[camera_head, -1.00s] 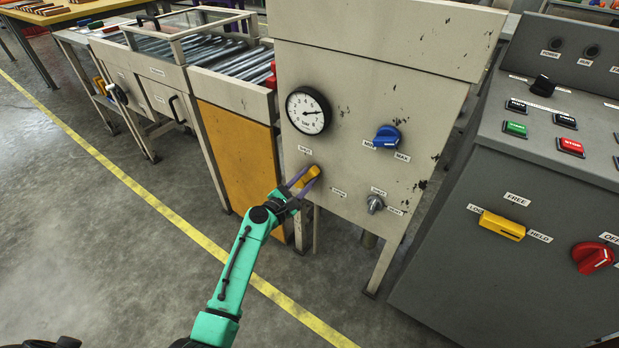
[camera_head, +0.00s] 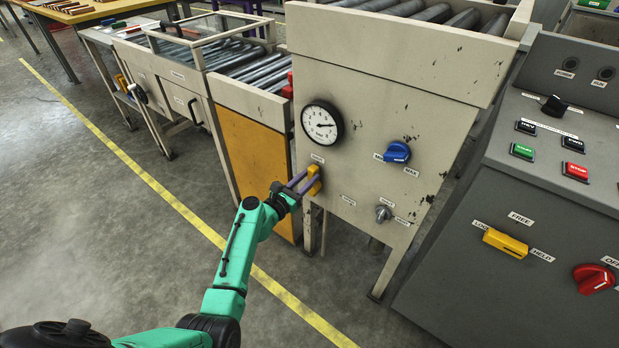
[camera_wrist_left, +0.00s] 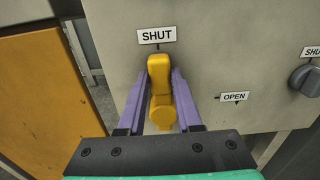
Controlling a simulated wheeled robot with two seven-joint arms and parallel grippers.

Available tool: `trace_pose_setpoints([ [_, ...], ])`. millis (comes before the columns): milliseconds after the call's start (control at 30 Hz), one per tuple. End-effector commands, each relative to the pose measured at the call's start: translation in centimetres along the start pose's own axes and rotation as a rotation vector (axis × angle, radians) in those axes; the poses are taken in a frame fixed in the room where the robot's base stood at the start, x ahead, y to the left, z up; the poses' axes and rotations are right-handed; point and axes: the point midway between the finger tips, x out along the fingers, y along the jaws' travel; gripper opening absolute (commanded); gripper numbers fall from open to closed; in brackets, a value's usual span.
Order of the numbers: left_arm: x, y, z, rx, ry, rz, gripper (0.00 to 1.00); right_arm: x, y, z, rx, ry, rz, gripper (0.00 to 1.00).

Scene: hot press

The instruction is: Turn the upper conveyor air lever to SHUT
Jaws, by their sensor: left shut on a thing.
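The yellow lever (camera_head: 314,181) is on the lower left of the beige machine front. In the left wrist view the lever (camera_wrist_left: 160,85) stands upright, its tip just under the SHUT label (camera_wrist_left: 157,36). The OPEN label (camera_wrist_left: 234,97) is to its right. My left gripper (camera_head: 305,184) is shut on the lever, with one purple finger along each side; the gripper also shows in the left wrist view (camera_wrist_left: 160,90). My right gripper is not in view.
A pressure gauge (camera_head: 322,123), a blue knob (camera_head: 397,152) and a grey knob (camera_head: 383,213) are on the same panel. A grey console (camera_head: 465,270) with a yellow lever (camera_head: 505,242) and a red knob (camera_head: 594,278) stands at right. Open floor lies at left.

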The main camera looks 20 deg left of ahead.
Motion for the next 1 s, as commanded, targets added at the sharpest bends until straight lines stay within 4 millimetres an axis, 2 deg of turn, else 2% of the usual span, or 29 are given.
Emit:
trace_pose_setpoints([
  [400,-0.1,0.1,-0.3,-0.013,0.004,0.000,0.00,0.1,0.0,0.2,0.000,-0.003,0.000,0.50],
  [433,-0.1,0.1,-0.3,-0.013,0.004,0.000,0.37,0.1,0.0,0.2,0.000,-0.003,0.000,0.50],
  [500,-0.1,0.1,-0.2,-0.012,0.004,0.000,0.64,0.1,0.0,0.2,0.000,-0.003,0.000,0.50],
  [833,-0.1,0.1,-0.1,-0.009,0.002,0.000,0.64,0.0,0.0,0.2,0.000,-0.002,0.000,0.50],
  [933,-1.0,0.1,-0.1,-0.010,0.003,0.002,0.64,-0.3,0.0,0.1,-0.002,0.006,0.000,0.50],
  [1000,-2.2,0.1,0.0,-0.010,0.004,0.003,0.64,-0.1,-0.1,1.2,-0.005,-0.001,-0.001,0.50],
])
